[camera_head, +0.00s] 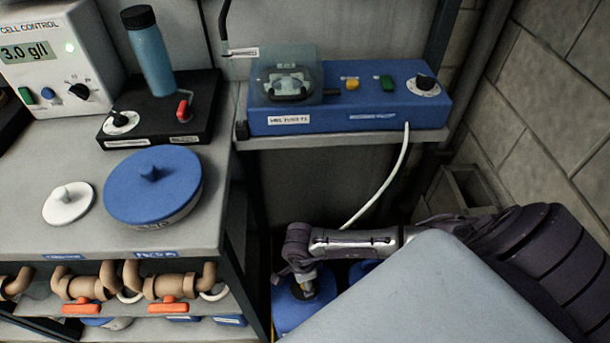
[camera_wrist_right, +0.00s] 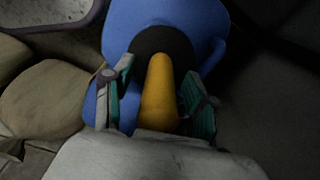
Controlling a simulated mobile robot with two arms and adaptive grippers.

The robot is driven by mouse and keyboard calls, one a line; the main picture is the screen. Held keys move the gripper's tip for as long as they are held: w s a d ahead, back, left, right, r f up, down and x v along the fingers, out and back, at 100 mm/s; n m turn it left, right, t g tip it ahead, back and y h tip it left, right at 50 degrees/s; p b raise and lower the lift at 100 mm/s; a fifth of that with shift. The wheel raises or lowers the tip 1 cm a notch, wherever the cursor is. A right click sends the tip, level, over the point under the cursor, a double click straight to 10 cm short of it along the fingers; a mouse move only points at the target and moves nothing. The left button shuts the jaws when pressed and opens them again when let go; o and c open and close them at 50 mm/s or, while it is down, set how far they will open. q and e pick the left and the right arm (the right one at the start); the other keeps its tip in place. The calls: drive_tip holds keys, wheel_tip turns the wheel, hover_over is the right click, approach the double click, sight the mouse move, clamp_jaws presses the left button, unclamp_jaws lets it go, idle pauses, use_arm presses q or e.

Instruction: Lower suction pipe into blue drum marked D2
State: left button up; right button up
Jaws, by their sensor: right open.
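A blue drum (camera_head: 292,312) stands on the floor below the bench, partly hidden by my right arm. In the right wrist view the blue drum (camera_wrist_right: 190,22) has a dark round top. A yellow rounded piece (camera_wrist_right: 159,95) lies in front of that dark top, between the two teal-padded fingers of my right gripper (camera_wrist_right: 160,100). The fingers are apart, with gaps beside the yellow piece. In the head view my right gripper (camera_head: 304,285) points down at the drum's top. A second blue drum (camera_head: 362,268) shows behind my arm. No D2 mark is readable. My left gripper is out of view.
A blue pump unit (camera_head: 345,108) sits on a wall shelf (camera_head: 345,139). Its white hose (camera_head: 392,172) hangs down behind my right arm. The bench (camera_head: 90,226) at left holds a blue lid (camera_head: 152,185) and a white lid (camera_head: 68,203). A block wall (camera_head: 545,90) bounds the right.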

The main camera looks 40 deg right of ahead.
drive_tip(key=shift+r, duration=0.25)
wheel_tip(320, 180, up, 30)
drive_tip(key=p, duration=2.5)
